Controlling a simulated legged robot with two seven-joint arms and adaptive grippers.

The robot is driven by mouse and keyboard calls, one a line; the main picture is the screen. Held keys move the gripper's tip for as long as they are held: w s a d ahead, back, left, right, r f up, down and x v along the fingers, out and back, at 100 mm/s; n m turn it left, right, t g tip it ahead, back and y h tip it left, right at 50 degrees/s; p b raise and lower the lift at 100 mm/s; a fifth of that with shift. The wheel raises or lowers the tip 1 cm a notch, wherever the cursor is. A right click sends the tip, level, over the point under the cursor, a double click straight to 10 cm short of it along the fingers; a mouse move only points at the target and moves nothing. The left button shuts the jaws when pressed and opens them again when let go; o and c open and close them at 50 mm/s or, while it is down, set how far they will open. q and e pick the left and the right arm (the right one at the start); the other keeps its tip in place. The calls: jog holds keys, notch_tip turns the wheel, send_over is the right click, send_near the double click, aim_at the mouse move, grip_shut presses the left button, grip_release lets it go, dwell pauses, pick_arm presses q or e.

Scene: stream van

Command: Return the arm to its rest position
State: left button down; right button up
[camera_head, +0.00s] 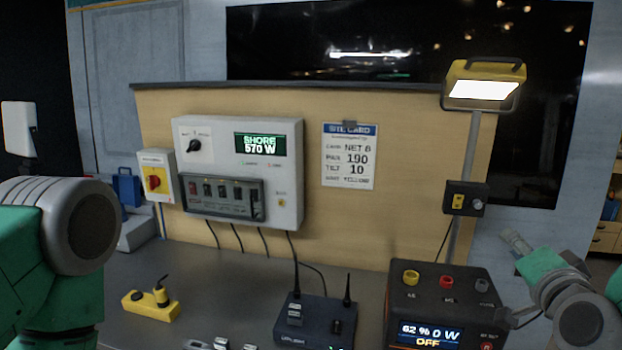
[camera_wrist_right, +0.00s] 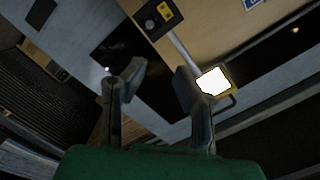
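My right gripper (camera_wrist_right: 158,88) is open and empty in the right wrist view, its two grey fingers spread apart with nothing between them. In the head view the right arm and gripper (camera_head: 518,245) show at the right edge, beside the black power unit (camera_head: 440,280). Whether they touch it I cannot tell. My left arm, green with a grey joint, fills the left edge of the head view. Its gripper is out of view.
A grey bench (camera_head: 225,290) holds a yellow block (camera_head: 152,305) and a dark router (camera_head: 315,320) with antennas. Behind are a white panel (camera_head: 290,175), a site card (camera_head: 348,157) and a lit lamp (camera_head: 482,88) on a pole. The lamp also shows in the wrist view (camera_wrist_right: 212,82).

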jog(key=s+a+f+n+g+y+b, duration=0.1)
jog(key=s+a+f+n+g+b, duration=0.15)
jog(key=f, duration=0.65)
jog(key=s+a+f+n+g+y+b, duration=0.1)
jog(key=s+f+n+g, duration=0.2)
jog(key=f, duration=0.7)
jog(key=s+a+f+n+g+y+b, duration=0.1)
jog(key=s+a+f+n+g+b, duration=0.1)
jog(key=s+f, duration=0.5)
jog(key=s+f+n+g+b, duration=0.4)
jog(key=s+f+g, duration=0.4)
jog(key=s+f, duration=1.1)
jog(key=shift+a+f+n+b, duration=0.3)
jog(key=shift+a+f+n, duration=0.2)
jog(key=shift+f, duration=0.35)
jog(key=shift+s+d+g, duration=0.1)
jog(key=shift+g, duration=0.15)
